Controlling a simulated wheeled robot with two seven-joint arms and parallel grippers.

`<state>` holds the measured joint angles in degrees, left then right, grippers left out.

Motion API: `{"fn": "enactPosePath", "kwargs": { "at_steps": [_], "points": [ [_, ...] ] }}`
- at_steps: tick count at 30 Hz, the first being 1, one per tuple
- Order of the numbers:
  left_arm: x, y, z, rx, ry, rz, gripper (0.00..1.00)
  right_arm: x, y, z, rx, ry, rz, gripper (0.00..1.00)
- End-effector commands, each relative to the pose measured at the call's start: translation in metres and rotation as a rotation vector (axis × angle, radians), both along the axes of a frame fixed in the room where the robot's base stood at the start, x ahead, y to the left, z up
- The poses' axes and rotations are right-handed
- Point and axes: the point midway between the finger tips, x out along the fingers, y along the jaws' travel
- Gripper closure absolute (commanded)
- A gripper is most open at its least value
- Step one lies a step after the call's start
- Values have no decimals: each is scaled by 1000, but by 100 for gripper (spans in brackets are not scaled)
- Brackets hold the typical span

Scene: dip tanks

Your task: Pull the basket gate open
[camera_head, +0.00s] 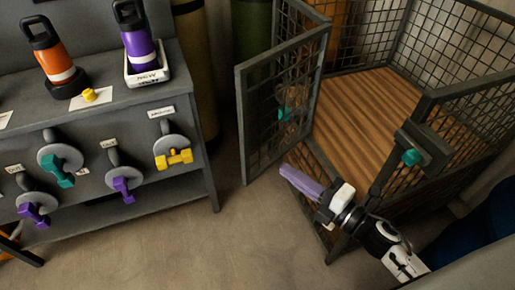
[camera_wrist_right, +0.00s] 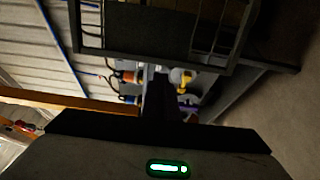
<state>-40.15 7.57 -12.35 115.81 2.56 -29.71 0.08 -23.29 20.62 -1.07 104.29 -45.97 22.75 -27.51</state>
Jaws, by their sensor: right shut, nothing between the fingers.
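The basket gate, a dark metal frame with mesh (camera_head: 243,125), stands swung outward at the left of the basket's front opening in the head view. A teal piece (camera_head: 285,115) shows at its mesh. The basket (camera_head: 432,100) is a mesh cage with a wooden floor (camera_head: 365,115). A block with a teal knob (camera_head: 411,157) sits on its right front post. My right gripper (camera_head: 285,172) is shut and empty, with purplish fingers, low in front of the opening and to the right of the gate's lower edge, apart from it. My left gripper is not in view.
Bare floor (camera_head: 190,240) lies between bench and basket. The right wrist view shows a dark mesh frame (camera_wrist_right: 170,50) overhead.

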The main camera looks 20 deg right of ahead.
Motion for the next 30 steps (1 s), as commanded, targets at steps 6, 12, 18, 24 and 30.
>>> {"fn": "enactPosePath", "kwargs": {
  "at_steps": [6, 12, 18, 24, 30],
  "points": [
    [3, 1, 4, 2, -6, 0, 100, 45, 22, 2, 3, -3, -1, 100],
    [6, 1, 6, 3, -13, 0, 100, 79, 39, 2, 6, 0, -1, 100],
    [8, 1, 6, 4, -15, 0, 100, 98, 49, 1, 5, 1, -2, 100],
    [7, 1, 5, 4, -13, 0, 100, 103, 52, 0, 5, 3, -2, 100],
    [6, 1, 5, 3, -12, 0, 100, 103, 52, 0, 5, 3, -2, 100]
  ]
}}
